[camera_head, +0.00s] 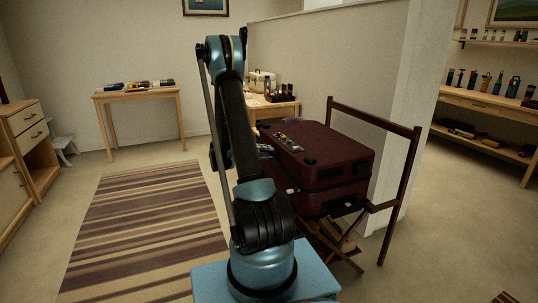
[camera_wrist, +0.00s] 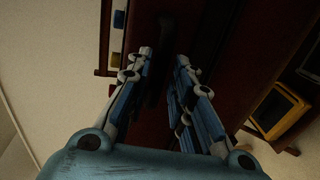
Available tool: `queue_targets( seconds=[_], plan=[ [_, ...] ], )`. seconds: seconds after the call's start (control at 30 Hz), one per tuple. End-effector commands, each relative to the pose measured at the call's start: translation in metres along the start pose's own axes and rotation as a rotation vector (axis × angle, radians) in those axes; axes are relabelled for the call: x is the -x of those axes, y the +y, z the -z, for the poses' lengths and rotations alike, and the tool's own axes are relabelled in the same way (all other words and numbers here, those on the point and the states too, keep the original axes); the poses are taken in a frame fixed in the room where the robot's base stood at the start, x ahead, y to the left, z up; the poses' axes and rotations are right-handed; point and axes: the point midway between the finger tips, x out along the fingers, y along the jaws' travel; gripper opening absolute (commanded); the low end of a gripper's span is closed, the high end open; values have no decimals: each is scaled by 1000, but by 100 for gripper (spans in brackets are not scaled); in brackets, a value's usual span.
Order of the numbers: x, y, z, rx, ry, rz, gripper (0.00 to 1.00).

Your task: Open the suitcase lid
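The dark red suitcase (camera_head: 345,190) lies flat on a wooden folding stand, its lid (camera_head: 325,148) down. Several small objects lie on the left part of the lid. In the head view my gripper is mostly hidden behind my own arm, near the suitcase's left side. In the wrist view my gripper (camera_wrist: 163,56) has its two fingers apart, facing the dark red suitcase (camera_wrist: 232,50). A dark shape, perhaps a handle, shows between and beyond the fingertips; I cannot tell whether they touch it.
The stand (camera_head: 402,190) has a tall rail on the right. A partition wall (camera_head: 340,70) rises behind the suitcase. A small table (camera_head: 277,105) with items stands beyond my arm. A striped rug (camera_head: 150,225) lies on open floor at left. A yellow-framed object (camera_wrist: 282,110) shows at right in the wrist view.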

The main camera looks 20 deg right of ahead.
Motion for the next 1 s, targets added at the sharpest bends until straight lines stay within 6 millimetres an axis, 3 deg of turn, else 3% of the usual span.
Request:
queue_targets(
  seconds=[0.2,0.53,0.67,1.0],
  plan=[
    [-19,0,0,0,-1,0,21],
    [-22,0,0,0,1,0,21],
    [-21,0,0,0,1,0,0],
    [-21,2,0,0,0,8,0]
  ],
)
